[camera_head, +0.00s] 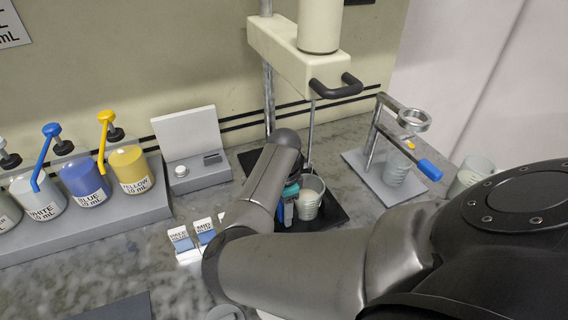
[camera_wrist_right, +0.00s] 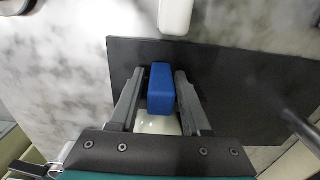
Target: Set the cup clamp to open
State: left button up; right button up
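The cup (camera_head: 309,197) stands upright with pale contents on the black base plate (camera_head: 331,222) under the cream press. My right gripper (camera_head: 287,207) points down just left of the cup, partly covered by my forearm. In the right wrist view, a blue block (camera_wrist_right: 161,88), which looks like the clamp's handle, lies between the two fingers of my right gripper (camera_wrist_right: 161,75). The fingers are very near its sides; whether they press on it cannot be told. The black plate (camera_wrist_right: 245,80) lies below. The rest of the clamp is hidden. My left gripper is not in view.
The press has a black handle (camera_head: 337,87) above the cup. The pump bottles (camera_head: 85,178) and small labelled blocks (camera_head: 181,240) are at the left.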

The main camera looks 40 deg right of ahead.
grip_shut()
dwell(1.1)
